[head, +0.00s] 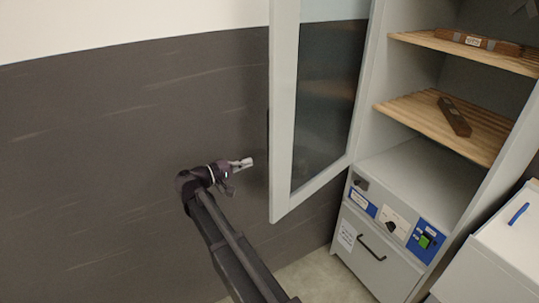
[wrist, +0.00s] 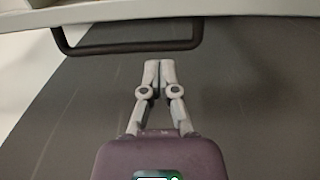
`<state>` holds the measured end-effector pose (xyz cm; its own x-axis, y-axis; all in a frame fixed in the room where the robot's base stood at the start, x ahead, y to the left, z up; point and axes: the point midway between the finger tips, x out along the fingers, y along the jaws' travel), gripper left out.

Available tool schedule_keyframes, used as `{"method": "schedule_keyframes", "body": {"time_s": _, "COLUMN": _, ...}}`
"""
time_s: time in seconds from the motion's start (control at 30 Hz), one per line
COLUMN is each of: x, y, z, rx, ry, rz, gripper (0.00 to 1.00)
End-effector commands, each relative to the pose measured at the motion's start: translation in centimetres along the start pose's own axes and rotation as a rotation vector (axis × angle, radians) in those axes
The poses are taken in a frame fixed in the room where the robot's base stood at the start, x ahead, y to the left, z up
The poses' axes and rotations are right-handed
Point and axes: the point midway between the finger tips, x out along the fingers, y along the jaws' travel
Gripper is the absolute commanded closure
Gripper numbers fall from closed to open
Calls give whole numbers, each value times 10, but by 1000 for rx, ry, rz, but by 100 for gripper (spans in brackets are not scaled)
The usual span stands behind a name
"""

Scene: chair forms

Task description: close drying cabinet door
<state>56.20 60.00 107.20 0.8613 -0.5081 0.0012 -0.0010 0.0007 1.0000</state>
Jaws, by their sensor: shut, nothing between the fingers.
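The drying cabinet (head: 359,144) stands at the right of the head view. Its door (head: 281,120), a pale grey frame around a dark glass pane (head: 325,100), stands wide open on the left side. My gripper (head: 247,163) is left of the door's free edge, near its lower part, apart from it in the picture. In the wrist view my gripper (wrist: 160,65) has its fingers together and empty. Ahead of it, the wrist view shows a dark bar handle (wrist: 130,48) on a pale edge that looks like the door. The fingertips are just short of the handle.
Slatted wooden shelves (head: 420,110) inside the cabinet hold brown pieces. Below are a control panel with switches (head: 392,222) and a lower front with a dark handle (head: 371,247). A white surface with a blue pen (head: 518,214) is at right. A dark wall (head: 120,160) lies behind my arm.

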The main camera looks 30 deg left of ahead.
Motion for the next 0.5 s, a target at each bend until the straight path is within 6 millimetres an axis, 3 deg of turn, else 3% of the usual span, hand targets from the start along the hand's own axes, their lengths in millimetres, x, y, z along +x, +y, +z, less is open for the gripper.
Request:
{"method": "schedule_keyframes", "body": {"time_s": 0.27, "x": 10, "y": 0, "z": 0, "rx": 0, "ry": 2, "rz": -1, "gripper": 100}}
{"method": "schedule_keyframes", "body": {"time_s": 0.5, "x": 38, "y": 0, "z": -1, "rx": 0, "ry": 1, "rz": -1, "gripper": 100}}
